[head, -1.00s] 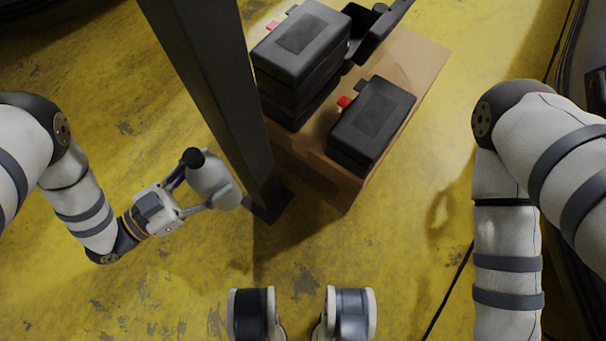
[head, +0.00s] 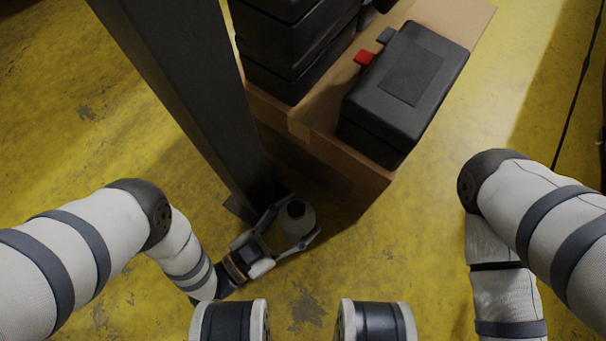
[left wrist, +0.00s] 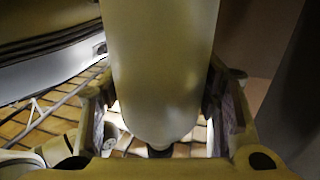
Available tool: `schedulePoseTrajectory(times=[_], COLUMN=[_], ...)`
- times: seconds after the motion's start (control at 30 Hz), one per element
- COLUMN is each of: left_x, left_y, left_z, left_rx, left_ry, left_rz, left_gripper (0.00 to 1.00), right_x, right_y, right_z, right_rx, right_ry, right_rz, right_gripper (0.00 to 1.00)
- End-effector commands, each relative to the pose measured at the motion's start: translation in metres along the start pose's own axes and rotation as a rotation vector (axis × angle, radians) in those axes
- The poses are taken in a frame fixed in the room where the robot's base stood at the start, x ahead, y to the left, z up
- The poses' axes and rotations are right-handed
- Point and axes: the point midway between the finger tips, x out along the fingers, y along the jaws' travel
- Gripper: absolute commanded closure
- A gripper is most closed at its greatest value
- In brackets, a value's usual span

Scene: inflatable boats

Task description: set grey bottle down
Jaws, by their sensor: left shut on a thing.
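The grey bottle (head: 297,218) is upright in the head view, seen from above, close to the foot of the dark post. My left gripper (head: 300,222) is shut on it, with one finger on each side. In the left wrist view the pale bottle (left wrist: 163,65) fills the middle between the fingers of the left gripper (left wrist: 163,112). I cannot tell whether its base touches the yellow floor (head: 345,285). My right arm comes in from the right, but its gripper is out of view.
A dark post (head: 185,85) stands just behind the bottle. A cardboard box (head: 345,170) to the right of it carries a black case (head: 405,90) with a red latch and a stack of black cases (head: 290,50). The floor in front is clear.

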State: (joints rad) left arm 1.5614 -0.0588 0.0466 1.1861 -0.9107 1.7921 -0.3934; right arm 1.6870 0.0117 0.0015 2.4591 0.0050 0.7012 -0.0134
Motion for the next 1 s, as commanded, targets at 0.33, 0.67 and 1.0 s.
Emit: schedulePoseTrajectory(times=[0.33, 0.67, 1.0], left_x=[0.013, 0.012, 0.012], left_y=[0.005, 0.005, 0.005], left_z=[0.047, 0.050, 0.049], left_rx=[0.001, 0.000, 0.000], left_ry=[0.001, 0.001, 0.000], left_rz=[0.000, 0.000, 0.000], left_gripper=[0.73, 0.73, 0.24], right_x=[0.015, 0.016, 0.015], right_y=[-0.004, -0.004, -0.004], right_z=[-0.021, -0.023, -0.022], right_rx=[-0.008, -0.009, -0.009], right_ry=[-0.013, -0.013, -0.013], right_rz=[-0.003, -0.003, -0.003], right_gripper=[0.20, 0.20, 0.20])
